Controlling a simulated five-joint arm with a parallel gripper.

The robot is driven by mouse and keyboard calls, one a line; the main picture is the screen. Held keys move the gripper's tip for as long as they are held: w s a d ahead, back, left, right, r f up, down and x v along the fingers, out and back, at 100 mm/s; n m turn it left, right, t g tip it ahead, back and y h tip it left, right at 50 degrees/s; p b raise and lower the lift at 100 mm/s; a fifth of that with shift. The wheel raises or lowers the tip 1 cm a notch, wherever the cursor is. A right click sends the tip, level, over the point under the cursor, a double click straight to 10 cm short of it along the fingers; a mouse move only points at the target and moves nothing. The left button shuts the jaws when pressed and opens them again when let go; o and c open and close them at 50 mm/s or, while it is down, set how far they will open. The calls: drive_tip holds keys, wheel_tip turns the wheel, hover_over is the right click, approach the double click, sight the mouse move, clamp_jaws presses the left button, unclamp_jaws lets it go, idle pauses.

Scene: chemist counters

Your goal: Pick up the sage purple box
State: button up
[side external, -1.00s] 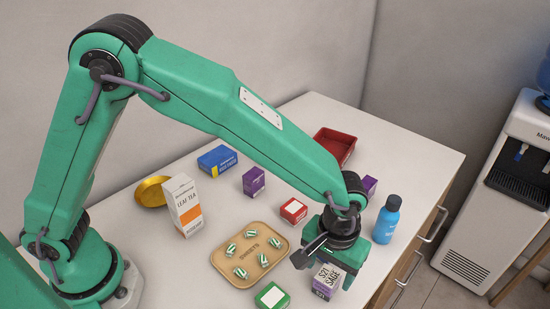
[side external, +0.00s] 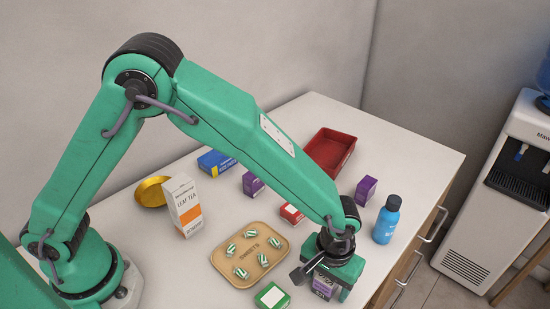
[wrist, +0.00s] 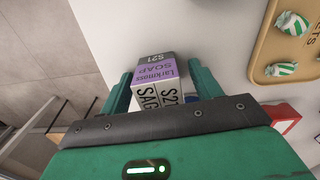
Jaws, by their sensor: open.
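The sage purple box (side external: 323,287) is a small white and purple carton near the front right of the counter. In the side view my gripper hides most of it. In the wrist view the box (wrist: 155,80) shows lettering including "SAG", "S21" and "SOAP". My gripper (side external: 324,284) is right above and around it. In the wrist view a green finger of my gripper (wrist: 160,92) stands on each side of the box. The jaws are open, with the box between them; I cannot tell whether either finger touches it.
A tan sweets tray (side external: 218,261) and a green box (side external: 272,296) lie left of my gripper. A blue bottle (side external: 387,220) stands to the right. A red box (side external: 291,214), purple boxes (side external: 366,190) and a red tray (side external: 330,150) are farther back. The counter edge is close by.

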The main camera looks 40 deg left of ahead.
drive_tip(key=c, duration=1.1)
drive_tip(key=shift+r, duration=0.2)
drive_tip(key=shift+r, duration=0.65)
wheel_tip(320, 180, up, 2)
drive_tip(key=shift+r, duration=0.15)
drive_tip(key=s+d+r, duration=0.3)
drive_tip(key=s+r, duration=0.4)
drive_tip(key=s, duration=0.4)
drive_tip(key=shift+s+d, duration=0.1)
